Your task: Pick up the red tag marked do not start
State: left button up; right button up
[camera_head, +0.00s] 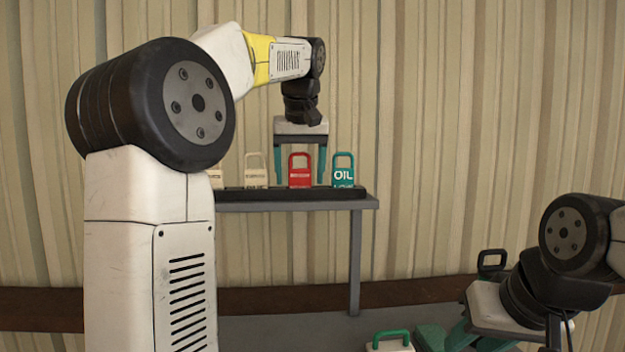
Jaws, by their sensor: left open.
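The red tag (300,178) stands upright in a black rack on the shelf, its loop handle on top. It has a pale label whose words are too small to read. My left gripper (301,176) points down over the rack with its teal fingers apart. One finger shows on each side of the red tag, with nothing held; I cannot tell how far they are from it in depth. My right gripper (462,338) is at the lower right, partly cut off by the picture's bottom edge, so its opening is unclear.
A teal tag marked OIL (343,177) stands right of the red one. Cream tags (256,178) stand to its left, partly hidden by my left arm. The black rack (330,193) sits on a grey shelf (367,203). A green-handled pale object (390,342) and a black-handled object (491,261) are lower down.

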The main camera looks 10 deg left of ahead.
pick_arm(q)
jog(key=shift+c, duration=0.2)
jog(key=c, duration=1.4)
